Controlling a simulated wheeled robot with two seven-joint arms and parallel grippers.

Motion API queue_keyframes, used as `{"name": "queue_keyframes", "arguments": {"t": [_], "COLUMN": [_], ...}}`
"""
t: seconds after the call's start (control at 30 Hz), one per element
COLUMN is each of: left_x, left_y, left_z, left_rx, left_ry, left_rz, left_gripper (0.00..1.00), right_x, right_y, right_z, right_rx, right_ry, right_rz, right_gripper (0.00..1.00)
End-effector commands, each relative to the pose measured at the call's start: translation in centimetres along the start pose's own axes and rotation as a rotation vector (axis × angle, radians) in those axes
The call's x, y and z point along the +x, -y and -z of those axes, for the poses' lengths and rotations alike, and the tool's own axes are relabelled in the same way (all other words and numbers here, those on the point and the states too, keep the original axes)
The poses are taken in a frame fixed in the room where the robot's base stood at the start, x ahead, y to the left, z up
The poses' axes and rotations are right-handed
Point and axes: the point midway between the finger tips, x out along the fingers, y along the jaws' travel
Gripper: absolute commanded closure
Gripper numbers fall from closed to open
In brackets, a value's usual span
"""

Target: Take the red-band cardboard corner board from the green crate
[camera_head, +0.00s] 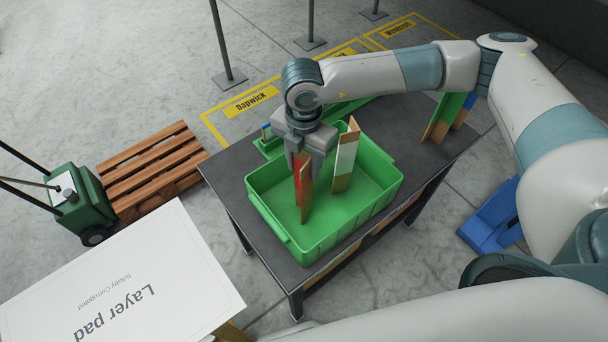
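The red-band cardboard corner board (305,196) stands upright inside the green crate (318,246), toward its left side. My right gripper (300,162) points down at the top of this board, with its fingers around or right beside the upper end. The fingertips and board top overlap in the view, so I cannot tell whether the fingers are closed on it. A second corner board with a white band (346,160) stands in the crate to the right of the red-band one. My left gripper is not in view.
The crate is on a dark table (232,205). Green-band corner boards (446,116) stand at the table's right end. A small green bin (268,148) is behind the crate. A layer pad sheet (120,285) fills the lower left. A wooden pallet (150,170) is on the floor.

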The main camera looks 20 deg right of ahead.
Motion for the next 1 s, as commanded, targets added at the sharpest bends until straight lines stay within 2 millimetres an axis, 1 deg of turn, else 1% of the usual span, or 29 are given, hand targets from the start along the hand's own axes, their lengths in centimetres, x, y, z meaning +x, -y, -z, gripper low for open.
{"name": "queue_keyframes", "arguments": {"t": [0.13, 0.27, 0.5, 0.7, 0.83, 1.0], "left_x": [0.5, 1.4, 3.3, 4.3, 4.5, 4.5], "left_y": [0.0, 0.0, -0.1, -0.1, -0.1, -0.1], "left_z": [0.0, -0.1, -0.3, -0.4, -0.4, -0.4], "left_rx": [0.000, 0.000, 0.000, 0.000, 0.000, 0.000], "left_ry": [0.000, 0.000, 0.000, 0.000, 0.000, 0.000], "left_rz": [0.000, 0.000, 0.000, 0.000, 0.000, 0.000], "left_gripper": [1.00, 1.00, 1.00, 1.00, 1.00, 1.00], "right_x": [-0.6, -1.9, -5.8, -8.7, -9.7, -10.0], "right_y": [-0.1, -0.1, -0.1, -0.1, 0.0, 0.0], "right_z": [0.0, 0.0, -0.1, 0.0, 0.0, 0.0], "right_rx": [0.000, 0.000, 0.000, 0.000, 0.000, 0.000], "right_ry": [0.001, 0.001, 0.002, 0.001, 0.000, 0.000], "right_rz": [-0.003, -0.004, -0.005, -0.003, -0.001, 0.000], "right_gripper": [0.79, 0.79, 0.79, 0.79, 0.79, 0.79]}}
